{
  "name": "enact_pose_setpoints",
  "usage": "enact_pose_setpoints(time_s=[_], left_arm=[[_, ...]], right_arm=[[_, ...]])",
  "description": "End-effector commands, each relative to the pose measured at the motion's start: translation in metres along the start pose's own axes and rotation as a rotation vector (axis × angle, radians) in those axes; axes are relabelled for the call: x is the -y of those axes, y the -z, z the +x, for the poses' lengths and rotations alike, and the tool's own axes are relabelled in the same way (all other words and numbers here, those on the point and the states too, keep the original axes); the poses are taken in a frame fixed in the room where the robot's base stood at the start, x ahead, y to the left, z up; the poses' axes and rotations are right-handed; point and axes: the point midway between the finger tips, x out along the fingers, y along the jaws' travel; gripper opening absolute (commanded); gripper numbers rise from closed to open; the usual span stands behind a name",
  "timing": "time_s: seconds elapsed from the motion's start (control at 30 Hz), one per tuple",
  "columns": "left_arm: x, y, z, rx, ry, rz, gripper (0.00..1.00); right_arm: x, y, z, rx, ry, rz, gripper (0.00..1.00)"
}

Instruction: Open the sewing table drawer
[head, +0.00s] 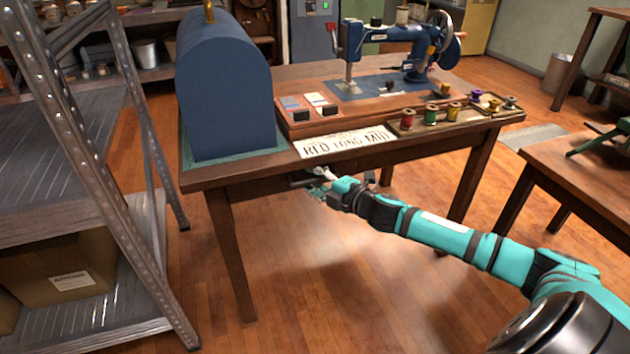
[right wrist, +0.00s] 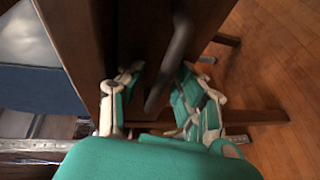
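The sewing table (head: 225,172) is dark brown wood and stands in the middle of the head view. My right gripper (head: 318,181) is at its front, just under the tabletop edge. In the right wrist view the drawer front (right wrist: 140,35) is a brown wooden face, with a dark bar handle (right wrist: 168,68) on it. My right gripper (right wrist: 160,98) is open there, with one finger on each side of the handle. A gap shows between the fingers and the handle; whether any part touches is unclear. The drawer looks shut. My left gripper is not in view.
A metal shelf (head: 65,185) is close on the left. Another wooden table (head: 590,170) is on the right. Floor in front is clear.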

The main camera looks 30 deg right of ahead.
Motion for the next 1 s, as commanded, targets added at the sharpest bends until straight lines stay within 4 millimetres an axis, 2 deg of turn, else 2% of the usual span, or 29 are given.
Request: enact_pose_setpoints(time_s=[0.27,0.53,1.0], left_arm=[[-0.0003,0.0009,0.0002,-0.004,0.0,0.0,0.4],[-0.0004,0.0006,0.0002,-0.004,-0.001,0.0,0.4],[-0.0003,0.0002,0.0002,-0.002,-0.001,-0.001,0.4]], right_arm=[[0.0002,0.0004,0.0011,-0.001,0.0,0.0,0.34],[0.0001,0.0004,0.0009,-0.001,0.0,0.001,0.0],[-0.0002,0.0004,0.0009,-0.001,0.0,0.002,0.0]])
